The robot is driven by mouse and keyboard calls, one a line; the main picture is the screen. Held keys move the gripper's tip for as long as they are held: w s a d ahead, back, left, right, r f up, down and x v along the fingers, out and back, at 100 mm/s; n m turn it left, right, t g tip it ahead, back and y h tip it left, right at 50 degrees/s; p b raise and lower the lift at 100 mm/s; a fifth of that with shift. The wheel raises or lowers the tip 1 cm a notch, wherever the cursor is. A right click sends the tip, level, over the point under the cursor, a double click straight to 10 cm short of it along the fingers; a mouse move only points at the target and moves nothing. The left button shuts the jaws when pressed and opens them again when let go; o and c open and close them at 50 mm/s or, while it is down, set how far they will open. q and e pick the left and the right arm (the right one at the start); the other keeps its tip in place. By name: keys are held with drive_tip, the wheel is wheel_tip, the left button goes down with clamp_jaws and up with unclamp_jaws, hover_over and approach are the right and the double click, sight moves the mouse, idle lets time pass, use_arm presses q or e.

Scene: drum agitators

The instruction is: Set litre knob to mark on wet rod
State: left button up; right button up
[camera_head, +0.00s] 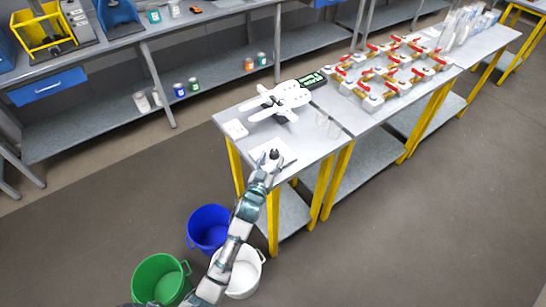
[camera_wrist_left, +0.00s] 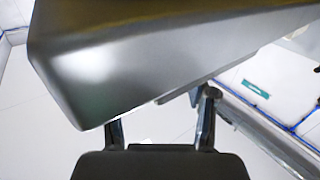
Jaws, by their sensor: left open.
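My left arm reaches up to the near end of the grey table, and my left gripper (camera_head: 268,164) is beside a small dark knob-like piece (camera_head: 274,153) on a white plate (camera_head: 259,150). Whether they touch I cannot tell. A thin grey bar shows just right of the gripper; whether it is a rod or a finger I cannot tell. In the left wrist view the two fingers of my left gripper (camera_wrist_left: 160,128) stand apart, with a large grey smooth body (camera_wrist_left: 150,65) across the view beyond them. No litre mark is legible. My right gripper is out of view.
Red-handled valves (camera_head: 395,68) fill the adjoining table. Blue (camera_head: 209,228), green (camera_head: 161,281) and white (camera_head: 243,273) buckets stand below.

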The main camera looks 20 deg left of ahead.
use_arm(q)
drive_tip(key=shift+w, duration=0.9)
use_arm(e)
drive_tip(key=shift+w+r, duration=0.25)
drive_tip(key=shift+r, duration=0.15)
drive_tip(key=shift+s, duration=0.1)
use_arm(q)
drive_tip(key=shift+c, duration=0.8)
drive_tip(key=c, duration=0.4)
clamp_jaws()
drive_tip(key=m+h+p, duration=0.1)
drive_tip(key=h, duration=0.1)
drive_tip(key=m+h+p, duration=0.1)
drive_tip(key=shift+a+r+m+g+h+p, duration=0.2)
drive_tip(key=shift+a+m+g+h+p, duration=0.1)
drive_tip(key=shift+h, duration=0.1)
drive_tip(key=shift+f+m+h, duration=0.15)
drive_tip(key=shift+m+h, duration=0.15)
drive_tip(key=shift+h, duration=0.1)
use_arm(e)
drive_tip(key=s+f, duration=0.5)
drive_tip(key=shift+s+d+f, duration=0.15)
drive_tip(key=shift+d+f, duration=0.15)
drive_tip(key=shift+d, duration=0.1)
